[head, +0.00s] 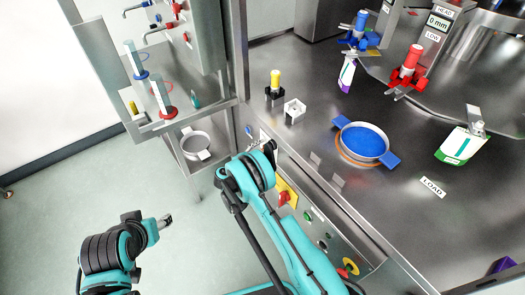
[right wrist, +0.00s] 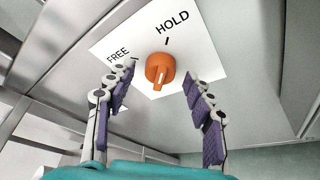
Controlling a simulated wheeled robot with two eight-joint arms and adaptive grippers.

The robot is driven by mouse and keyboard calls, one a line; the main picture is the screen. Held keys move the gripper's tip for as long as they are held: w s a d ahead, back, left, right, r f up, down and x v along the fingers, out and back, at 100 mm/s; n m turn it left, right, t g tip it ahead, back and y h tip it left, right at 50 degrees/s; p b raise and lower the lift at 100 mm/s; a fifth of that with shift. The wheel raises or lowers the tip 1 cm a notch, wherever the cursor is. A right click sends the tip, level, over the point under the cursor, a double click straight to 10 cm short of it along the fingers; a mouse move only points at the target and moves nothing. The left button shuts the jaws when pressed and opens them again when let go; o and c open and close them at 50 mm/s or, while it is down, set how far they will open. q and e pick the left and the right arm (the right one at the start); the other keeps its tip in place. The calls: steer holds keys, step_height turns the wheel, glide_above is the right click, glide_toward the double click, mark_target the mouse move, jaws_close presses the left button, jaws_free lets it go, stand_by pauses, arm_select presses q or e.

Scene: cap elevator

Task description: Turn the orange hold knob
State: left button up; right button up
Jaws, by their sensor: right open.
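The orange knob (right wrist: 160,70) sits on a white plate (right wrist: 205,62) marked FREE at left and HOLD at upper right. A short white line shows on the knob's lower face; I cannot tell for sure which label it is set to. My right gripper (right wrist: 156,88) is open, with one purple-padded finger on each side of the knob, apart from it. In the head view my right gripper (head: 264,147) is at the front panel below the counter, and the knob cannot be made out there. My left gripper (head: 165,221) hangs over the floor at lower left, away from the panel.
The front panel (head: 315,225) also carries a red knob on a yellow plate (head: 284,195) and a red button (head: 347,268). A blue round dish (head: 364,141) and several bottles stand on the steel counter (head: 300,65). The floor (head: 60,190) at left is clear.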

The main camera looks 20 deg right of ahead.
steer(key=v, duration=1.1)
steer(key=shift+s+a, duration=0.2)
steer(key=shift+s, duration=0.05)
steer(key=s+d+r+m+g+y, duration=0.1)
steer(key=s+d+r+m+y, duration=0.2)
steer(key=r, duration=0.6)
steer(key=s+d+r+m+g+y, duration=0.1)
steer(key=s+d+r+m+y, duration=0.25)
steer(key=r, duration=0.65)
steer(key=s+r+m+y, duration=0.2)
steer(key=s+m, duration=0.2)
steer(key=s, duration=0.7)
steer(key=s+r+m+y, duration=0.2)
steer(key=s+m, duration=0.3)
steer(key=s, duration=0.7)
steer(key=shift+a+r+t+y, duration=0.2)
steer(key=shift+r+t+y, duration=0.15)
steer(key=shift+y, duration=0.4)
